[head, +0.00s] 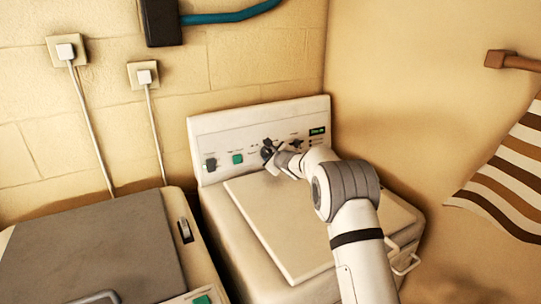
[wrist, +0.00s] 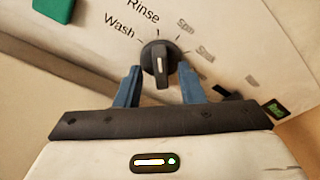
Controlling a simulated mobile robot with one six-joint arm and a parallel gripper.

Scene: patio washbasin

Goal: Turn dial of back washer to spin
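The back washer (head: 305,215) stands in the corner, cream-white, with a raised control panel (head: 222,130) at its rear. Its black round dial (wrist: 159,58) has a raised bar grip with a pale mark. In the wrist view the labels Wash, Rinse and Spin lie around the dial from left to right. The bar stands nearly upright in that view; which end is the pointer is unclear. My gripper (wrist: 161,84) is open, its blue fingers at the left and right of the dial's lower part, with a visible gap each side. In the head view my gripper (head: 270,153) hides much of the dial.
A green square (head: 237,158) and a dark knob (head: 210,164) sit left on the panel. A second washer (head: 95,250) with a grey lid stands at front left. Two wall sockets with cables are behind. A striped towel (head: 510,175) hangs at right.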

